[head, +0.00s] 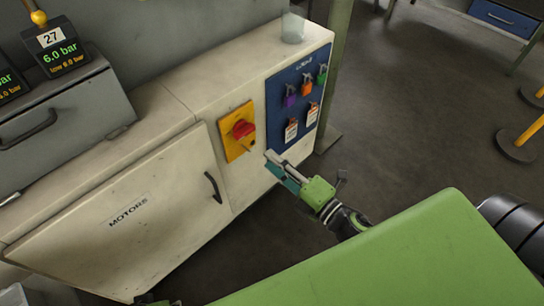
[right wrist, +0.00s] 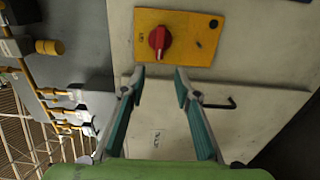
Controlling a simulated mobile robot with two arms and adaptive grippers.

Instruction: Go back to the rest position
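My right gripper (head: 278,168) is in front of the cream cabinet, below and right of the red rotary switch (head: 243,129) on its yellow plate (head: 236,148) in the head view. In the right wrist view, its two teal-padded fingers (right wrist: 160,76) are spread apart with nothing between them. The red switch (right wrist: 158,40) shows just beyond the fingertips there, and the fingers look clear of it.
The cabinet door (head: 118,222) marked MOTORS is shut. A blue board (head: 281,117) with several coloured padlocks and tags is right of the switch. A green post (head: 337,60) stands behind the cabinet's right end. Yellow barrier posts (head: 530,132) stand at far right. Open floor (head: 410,110) lies between.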

